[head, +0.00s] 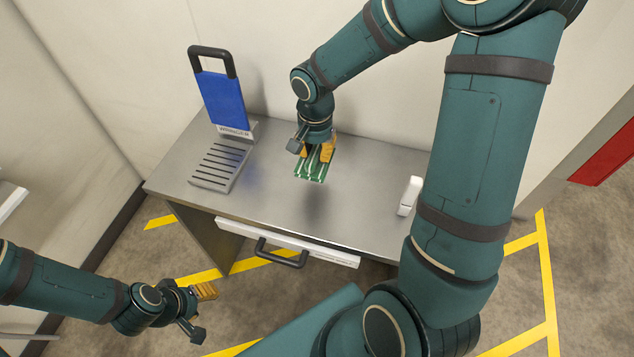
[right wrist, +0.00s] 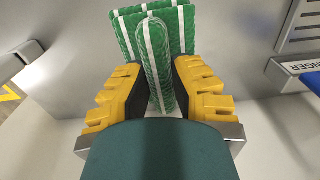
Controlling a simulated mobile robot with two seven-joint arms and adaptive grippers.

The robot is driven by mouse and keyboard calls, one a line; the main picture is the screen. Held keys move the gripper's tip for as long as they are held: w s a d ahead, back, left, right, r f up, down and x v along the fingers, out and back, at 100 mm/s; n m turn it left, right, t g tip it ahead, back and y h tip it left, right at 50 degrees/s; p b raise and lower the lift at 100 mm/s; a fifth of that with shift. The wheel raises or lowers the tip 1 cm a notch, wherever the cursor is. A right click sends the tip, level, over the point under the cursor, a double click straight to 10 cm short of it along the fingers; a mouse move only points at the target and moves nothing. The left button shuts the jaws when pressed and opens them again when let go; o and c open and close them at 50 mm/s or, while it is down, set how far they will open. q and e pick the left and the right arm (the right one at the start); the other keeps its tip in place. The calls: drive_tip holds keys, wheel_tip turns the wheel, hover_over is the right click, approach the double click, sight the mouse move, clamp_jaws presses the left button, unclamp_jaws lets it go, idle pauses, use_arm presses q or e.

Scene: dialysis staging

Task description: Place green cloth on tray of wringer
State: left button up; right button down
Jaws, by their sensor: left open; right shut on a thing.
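The green cloth (head: 311,168), with white stripes and folded, is held in my right gripper (head: 318,152) above the middle of the metal table. In the right wrist view the cloth (right wrist: 153,50) sits between the yellow fingers of the right gripper (right wrist: 160,95). The wringer has an upright blue plate (head: 222,100) with a black handle and a slotted grey tray (head: 219,166) in front, left of the cloth. The slotted tray (right wrist: 300,20) shows partly at the right wrist view's upper right. My left gripper (head: 205,305) is open and empty, low at the left, away from the table.
The metal table (head: 365,165) has bare room between the wringer and a small white object (head: 409,195) on its right. A drawer (head: 290,243) with a black handle (head: 280,255) is at the table's front. Walls stand behind and to the left.

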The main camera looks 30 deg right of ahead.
drive_tip(key=f, duration=0.4)
drive_tip(key=shift+w+f+b, duration=0.15)
drive_tip(key=shift+w+b, duration=0.05)
drive_tip(key=shift+b, duration=0.15)
drive_tip(key=shift+f, duration=0.45)
wheel_tip(320, 180, down, 3)
drive_tip(key=shift+b, duration=0.55)
drive_tip(key=shift+f, duration=0.1)
drive_tip(key=c, duration=1)
unclamp_jaws()
